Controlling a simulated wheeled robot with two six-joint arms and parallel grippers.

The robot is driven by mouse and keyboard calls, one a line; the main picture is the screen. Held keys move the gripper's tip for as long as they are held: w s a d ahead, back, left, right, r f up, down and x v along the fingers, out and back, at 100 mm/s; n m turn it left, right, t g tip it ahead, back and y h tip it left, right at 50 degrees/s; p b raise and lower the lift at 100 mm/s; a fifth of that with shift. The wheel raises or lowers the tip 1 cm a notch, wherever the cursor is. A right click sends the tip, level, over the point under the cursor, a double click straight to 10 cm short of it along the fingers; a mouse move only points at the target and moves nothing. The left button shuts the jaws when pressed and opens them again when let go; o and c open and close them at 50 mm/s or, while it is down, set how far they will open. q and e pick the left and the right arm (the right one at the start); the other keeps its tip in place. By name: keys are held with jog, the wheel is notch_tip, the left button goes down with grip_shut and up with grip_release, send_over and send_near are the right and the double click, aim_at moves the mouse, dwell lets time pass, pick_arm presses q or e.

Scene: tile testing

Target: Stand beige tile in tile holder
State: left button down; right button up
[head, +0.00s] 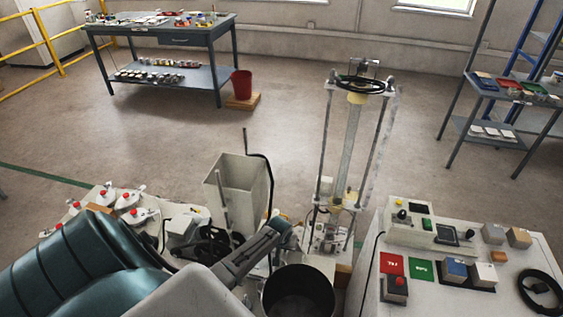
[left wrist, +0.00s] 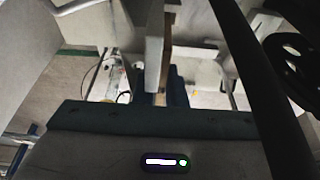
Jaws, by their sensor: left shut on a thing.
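My left arm comes in from the left in the head view, and its gripper (head: 284,232) hangs over the cluttered bench, left of the tall metal test frame. In the left wrist view, this gripper (left wrist: 162,92) is shut on a thin pale slab seen nearly edge-on, which looks like the beige tile (left wrist: 154,50). The tile does not show clearly in the head view, where the gripper and arm cover it. I cannot make out the tile holder for certain in either view. My right gripper is not in view.
The tall test frame (head: 327,150) stands right of the gripper. A grey open bin (head: 238,185) stands behind it, and a dark round container (head: 298,290) is in front. A control bench (head: 430,300) with buttons and small blocks is at right. Open floor lies behind.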

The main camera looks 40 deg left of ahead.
pick_arm(q)
jog(key=shift+w+d, duration=0.25)
jog(key=shift+d, duration=0.25)
jog(key=c, duration=1.6)
grip_release()
jog(key=shift+o, duration=1)
jog(key=shift+w+d, duration=0.1)
jog(key=shift+w, duration=0.05)
jog(key=shift+a, duration=0.2)
jog(key=shift+s+r, duration=0.2)
jog(key=shift+s, duration=0.05)
jog(key=v, duration=1)
jog(key=shift+r+b, duration=0.2)
jog(key=shift+b, duration=0.1)
